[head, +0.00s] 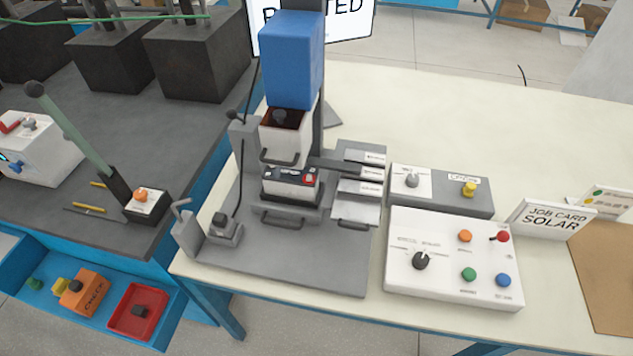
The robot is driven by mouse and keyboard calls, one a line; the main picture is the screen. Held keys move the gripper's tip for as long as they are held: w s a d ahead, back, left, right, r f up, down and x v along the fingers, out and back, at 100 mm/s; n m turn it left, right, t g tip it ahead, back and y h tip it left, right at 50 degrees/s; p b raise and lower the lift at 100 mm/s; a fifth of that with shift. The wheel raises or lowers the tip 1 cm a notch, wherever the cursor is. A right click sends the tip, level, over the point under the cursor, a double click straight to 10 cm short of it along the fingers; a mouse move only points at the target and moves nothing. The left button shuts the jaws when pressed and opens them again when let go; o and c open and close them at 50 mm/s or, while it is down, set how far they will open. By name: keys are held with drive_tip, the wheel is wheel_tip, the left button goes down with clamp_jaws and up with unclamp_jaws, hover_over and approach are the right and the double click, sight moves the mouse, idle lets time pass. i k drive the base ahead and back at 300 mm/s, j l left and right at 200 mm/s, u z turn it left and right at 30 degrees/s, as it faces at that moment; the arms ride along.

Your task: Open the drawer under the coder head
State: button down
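The coder head (292,60) is a blue block on a dark upright post at the back of the grey machine base. Under it is a white drawer (284,145) with a grey handle (279,160) on its front. The drawer stands out in front of the blue block, and its dark reddish inside shows from above with a dark round part in it. Below the drawer a black-and-white battery (291,183) with a red patch sits on a grey holder that has its own handle (279,223). My gripper is not in view.
Labelled grey plates (360,188) stand right of the battery. A white control panel (452,258) and grey switch box (442,190) lie further right. A lever unit (220,227) is at front left. A job card (552,220) stands right; the back table (450,115) is clear.

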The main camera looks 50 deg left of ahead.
sight(303, 212)
drive_tip(key=u, duration=2.05)
drive_tip(key=i+l+z, duration=0.1)
drive_tip(key=z, duration=0.15)
drive_tip(key=l, duration=0.1)
